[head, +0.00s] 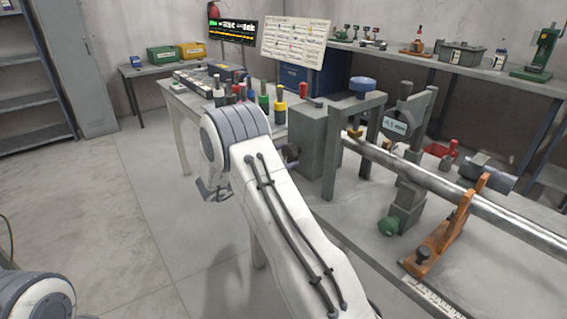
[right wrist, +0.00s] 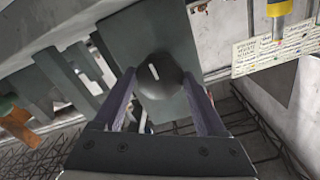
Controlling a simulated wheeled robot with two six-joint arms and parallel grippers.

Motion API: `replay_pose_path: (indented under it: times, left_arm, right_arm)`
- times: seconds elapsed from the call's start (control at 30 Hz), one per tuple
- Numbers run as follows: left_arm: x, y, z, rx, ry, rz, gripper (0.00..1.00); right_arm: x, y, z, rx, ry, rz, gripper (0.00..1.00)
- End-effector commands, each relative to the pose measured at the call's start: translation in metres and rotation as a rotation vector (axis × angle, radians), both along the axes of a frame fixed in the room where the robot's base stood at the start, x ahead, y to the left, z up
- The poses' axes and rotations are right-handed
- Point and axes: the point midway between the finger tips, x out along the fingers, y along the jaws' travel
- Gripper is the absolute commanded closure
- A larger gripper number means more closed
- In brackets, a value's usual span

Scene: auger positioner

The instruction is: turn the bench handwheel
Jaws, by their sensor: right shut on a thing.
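The handwheel (right wrist: 165,84) shows in the right wrist view as a dark round knob with a short white mark near its top left. It sits on the face of a grey-green block (right wrist: 130,38), which also shows in the head view (head: 307,135). My right gripper (right wrist: 160,76) has one finger on each side of the knob and is shut on it. My left gripper is not in view.
A steel pipe (head: 450,192) runs along the bench to the right, with an orange stand (head: 445,232) and a green knob (head: 389,226). Several coloured bottles stand behind my right arm. A blue-topped frame (head: 362,85) rises beside the block. Bare floor lies at left.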

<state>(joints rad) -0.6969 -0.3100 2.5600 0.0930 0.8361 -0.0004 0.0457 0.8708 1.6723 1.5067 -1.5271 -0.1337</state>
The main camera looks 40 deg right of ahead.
Motion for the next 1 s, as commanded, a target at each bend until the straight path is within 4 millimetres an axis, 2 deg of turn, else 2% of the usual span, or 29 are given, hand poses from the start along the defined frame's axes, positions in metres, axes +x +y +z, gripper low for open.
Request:
replay_pose_path:
  times: [0.03, 0.5, 1.0]
  left_arm:
    - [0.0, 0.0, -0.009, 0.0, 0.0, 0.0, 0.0]
    - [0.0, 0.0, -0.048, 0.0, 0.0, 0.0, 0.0]
    - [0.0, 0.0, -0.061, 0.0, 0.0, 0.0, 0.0]
  right_arm:
    - [0.0, 0.0, -0.004, 0.002, -0.048, 0.0, 0.82]
    - [0.001, 0.0, -0.003, 0.013, -0.425, -0.001, 0.82]
    - [0.001, 0.0, 0.001, 0.018, -0.566, -0.001, 0.82]
